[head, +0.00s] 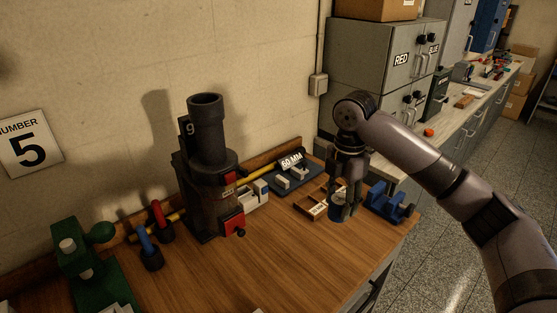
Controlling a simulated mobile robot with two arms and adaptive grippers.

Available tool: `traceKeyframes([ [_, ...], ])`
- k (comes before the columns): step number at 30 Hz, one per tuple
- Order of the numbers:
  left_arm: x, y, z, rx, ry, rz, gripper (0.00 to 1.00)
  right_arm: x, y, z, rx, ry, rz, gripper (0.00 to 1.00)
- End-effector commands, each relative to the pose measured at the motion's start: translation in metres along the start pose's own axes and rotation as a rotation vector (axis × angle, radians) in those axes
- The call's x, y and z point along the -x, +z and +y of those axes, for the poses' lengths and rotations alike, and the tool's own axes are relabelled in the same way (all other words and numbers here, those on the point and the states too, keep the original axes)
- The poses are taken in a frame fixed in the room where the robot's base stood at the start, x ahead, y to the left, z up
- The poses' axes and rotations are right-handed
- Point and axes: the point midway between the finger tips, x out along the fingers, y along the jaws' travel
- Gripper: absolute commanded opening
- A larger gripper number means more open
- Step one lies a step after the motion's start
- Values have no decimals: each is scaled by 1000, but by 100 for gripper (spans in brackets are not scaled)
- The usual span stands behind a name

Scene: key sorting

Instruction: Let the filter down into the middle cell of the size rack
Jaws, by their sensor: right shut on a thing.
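My right gripper (343,208) points down over the right part of the workbench, shut on the filter (337,214), a small dark blue-grey round piece that shows at the fingertips. The size rack (303,207), a low brown wooden tray with dividers and a white label, lies just left of and behind the gripper. The fingers and filter overlap the rack's right side in the picture. I cannot tell the gap between the filter and the rack, or which cell it is over. The rack's right cells are partly hidden. My left gripper is not in view.
A dark cylindrical stove-like device (207,165) stands left of the rack. A blue vise-like fixture (388,204) is close at the gripper's right. A tray signed "60 MM" (291,161) lies behind the rack. The bench front (300,262) is clear.

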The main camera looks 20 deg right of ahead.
Motion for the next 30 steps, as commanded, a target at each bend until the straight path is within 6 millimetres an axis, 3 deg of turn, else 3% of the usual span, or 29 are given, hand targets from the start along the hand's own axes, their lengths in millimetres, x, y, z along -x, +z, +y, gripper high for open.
traceKeyframes([
  [5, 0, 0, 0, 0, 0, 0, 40, 1, -2, -1, -19, 0, -1, 10],
  [11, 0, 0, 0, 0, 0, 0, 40, -6, -19, -6, -191, 3, -12, 10],
  [30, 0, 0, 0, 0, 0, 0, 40, -38, -110, -58, -1143, 22, -17, 10],
])
